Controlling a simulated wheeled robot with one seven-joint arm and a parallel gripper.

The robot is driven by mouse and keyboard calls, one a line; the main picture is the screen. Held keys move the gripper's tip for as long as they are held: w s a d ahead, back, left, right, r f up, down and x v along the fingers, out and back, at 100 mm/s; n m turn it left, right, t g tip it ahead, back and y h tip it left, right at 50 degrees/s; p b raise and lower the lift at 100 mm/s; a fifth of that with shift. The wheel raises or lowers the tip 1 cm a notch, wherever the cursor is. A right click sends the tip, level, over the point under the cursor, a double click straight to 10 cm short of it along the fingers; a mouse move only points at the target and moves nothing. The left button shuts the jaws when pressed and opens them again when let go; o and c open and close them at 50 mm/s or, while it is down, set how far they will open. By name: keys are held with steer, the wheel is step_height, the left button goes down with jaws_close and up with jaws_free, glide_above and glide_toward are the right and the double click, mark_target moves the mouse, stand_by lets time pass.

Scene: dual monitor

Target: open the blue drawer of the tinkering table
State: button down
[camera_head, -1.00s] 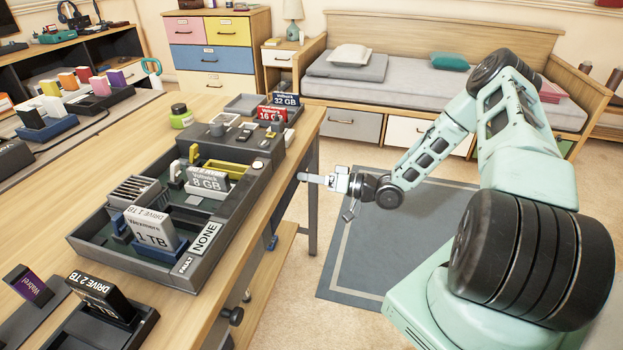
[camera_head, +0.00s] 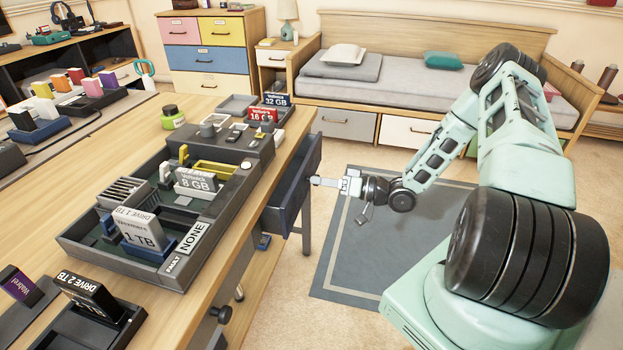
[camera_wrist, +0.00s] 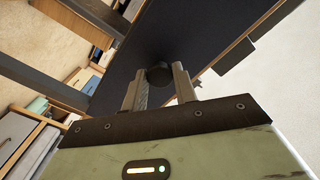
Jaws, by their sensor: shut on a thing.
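The blue drawer (camera_head: 290,196) is a dark navy box at the right side of the wooden tinkering table (camera_head: 232,262), near its far corner. It stands partly pulled out, with a gap showing between its front and the table. My gripper (camera_head: 316,181) is at the drawer's front face. In the wrist view my gripper (camera_wrist: 159,84) has its two fingers on either side of the round dark knob (camera_wrist: 159,73), shut on it. The drawer front (camera_wrist: 200,28) fills the upper middle there. The drawer's contents cannot be made out.
A dark organiser tray (camera_head: 75,240) with labelled drives lies on the tabletop. Another dark knob (camera_head: 222,314) shows on the table's near side. A bed (camera_head: 440,90) and a colourful dresser (camera_head: 210,55) stand behind. A grey rug (camera_head: 370,260) covers floor beneath my arm.

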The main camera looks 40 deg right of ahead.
steer(key=p+v, duration=0.2)
steer(key=v, duration=2.1)
steer(key=shift+s+d, duration=0.25)
steer(key=c, duration=1.1)
jaws_free()
steer(key=v, duration=1.7)
steer(key=shift+d, duration=0.2)
steer(key=shift+s, duration=0.15)
